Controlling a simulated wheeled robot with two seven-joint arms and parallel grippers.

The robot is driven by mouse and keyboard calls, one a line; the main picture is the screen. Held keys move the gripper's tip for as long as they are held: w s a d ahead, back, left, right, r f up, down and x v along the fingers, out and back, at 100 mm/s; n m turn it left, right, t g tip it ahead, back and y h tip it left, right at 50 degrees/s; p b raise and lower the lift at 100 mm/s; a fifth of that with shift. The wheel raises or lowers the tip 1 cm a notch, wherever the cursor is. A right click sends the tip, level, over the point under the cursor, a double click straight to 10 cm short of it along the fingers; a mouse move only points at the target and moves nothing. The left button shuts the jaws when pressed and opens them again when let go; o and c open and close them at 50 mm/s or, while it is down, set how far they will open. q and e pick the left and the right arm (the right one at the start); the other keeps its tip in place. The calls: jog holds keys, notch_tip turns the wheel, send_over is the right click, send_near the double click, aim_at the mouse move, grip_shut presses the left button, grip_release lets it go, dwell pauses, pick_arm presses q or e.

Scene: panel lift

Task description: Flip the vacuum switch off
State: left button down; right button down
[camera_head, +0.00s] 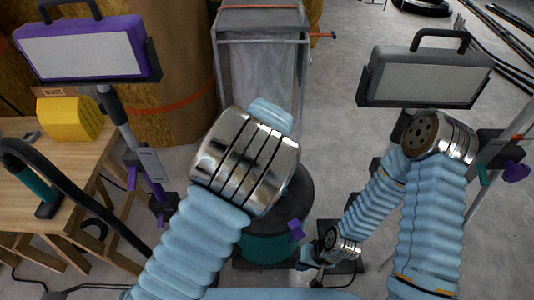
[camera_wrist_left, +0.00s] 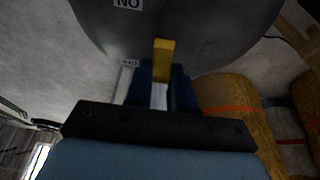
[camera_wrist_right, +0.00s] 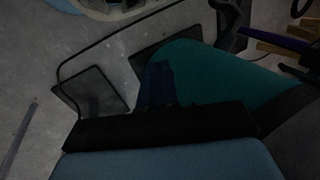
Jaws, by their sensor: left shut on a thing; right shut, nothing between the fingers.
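The vacuum (camera_head: 270,246) stands on the floor at the middle of the head view, with a teal drum and a dark round top. My left forearm covers part of it. In the left wrist view its dark grey top (camera_wrist_left: 200,25) carries an upside-down "ON" label. A yellow switch lever (camera_wrist_left: 163,60) stands out from it. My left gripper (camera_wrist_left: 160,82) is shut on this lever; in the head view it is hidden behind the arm. My right gripper (camera_head: 306,253) is shut and empty, low beside the drum. Its blue fingers (camera_wrist_right: 158,82) overlap the teal drum's edge in the right wrist view.
A wooden workbench (camera_head: 70,165) with a yellow dust box (camera_head: 70,118) is at left. A purple-framed work lamp (camera_head: 85,48) and a dark-framed lamp (camera_head: 428,78) stand on either side. A grey frame cart (camera_head: 262,60) is behind. Cables lie on the floor.

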pick_arm(q)
jog(key=shift+w+f+g, duration=0.1)
jog(key=shift+w+g, duration=0.4)
jog(key=shift+g, duration=0.6)
jog(key=c, duration=1)
grip_release()
jog(key=shift+o, duration=0.2)
notch_tip(320, 180, up, 14)
jog(key=s, duration=0.1)
jog(key=shift+s+f, duration=0.2)
jog(key=shift+s, duration=0.1)
